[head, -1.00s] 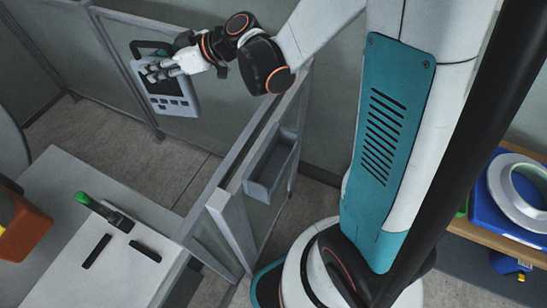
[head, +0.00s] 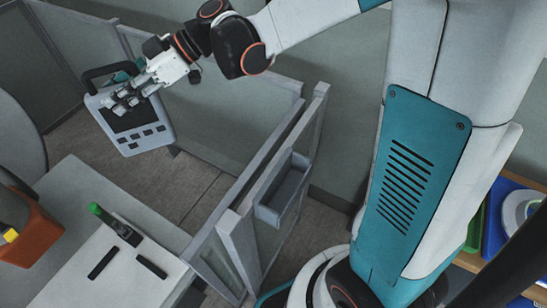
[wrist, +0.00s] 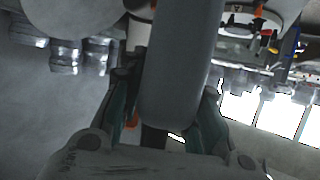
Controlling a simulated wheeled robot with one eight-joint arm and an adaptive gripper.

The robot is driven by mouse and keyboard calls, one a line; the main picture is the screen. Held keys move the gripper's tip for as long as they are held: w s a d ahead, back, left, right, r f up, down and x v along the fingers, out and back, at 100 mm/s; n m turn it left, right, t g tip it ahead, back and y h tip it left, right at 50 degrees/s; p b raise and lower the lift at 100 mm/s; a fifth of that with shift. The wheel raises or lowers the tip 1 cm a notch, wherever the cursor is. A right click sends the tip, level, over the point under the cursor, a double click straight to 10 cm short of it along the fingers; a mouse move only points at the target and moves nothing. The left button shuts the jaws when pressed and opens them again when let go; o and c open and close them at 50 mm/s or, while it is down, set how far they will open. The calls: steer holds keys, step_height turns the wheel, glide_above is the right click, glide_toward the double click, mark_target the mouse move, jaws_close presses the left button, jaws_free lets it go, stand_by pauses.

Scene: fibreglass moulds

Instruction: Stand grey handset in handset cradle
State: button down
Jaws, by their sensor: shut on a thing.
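The grey handset (head: 130,120) is a flat panel with a dark screen, dark buttons and a black loop handle. It is held up in the air at upper left in the head view, tilted. My gripper (head: 132,92) is shut on it, and the fingers cover part of its face. In the wrist view my gripper (wrist: 165,112) has its dark teal fingers on both sides of the handset's rounded grey body (wrist: 182,65). The handset cradle (head: 283,190) is a grey open-topped holder on the partition, well to the right of and below the handset. It looks empty.
Grey partition panels (head: 235,115) stand behind the handset and run down to the cradle. An orange bin (head: 28,235) is at far left. Shelves (head: 508,205) stand at right.

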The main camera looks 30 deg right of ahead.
steer(key=w+d+f+m+t+h, duration=0.2)
steer(key=d+f+m+t+h, duration=0.1)
steer(key=d, duration=0.5)
steer(key=w+d+f+m+t+h+b, duration=0.1)
steer(key=w+d+f+m+t+h, duration=0.2)
steer(key=d, duration=0.6)
steer(key=w+d+f+m+t+h, duration=0.3)
steer(key=d+m+t, duration=0.3)
steer(key=d, duration=0.3)
steer(key=shift+d+f+m+h, duration=0.3)
steer(key=shift+f+m, duration=0.4)
steer(key=shift+m, duration=0.2)
steer(key=shift+a, duration=0.1)
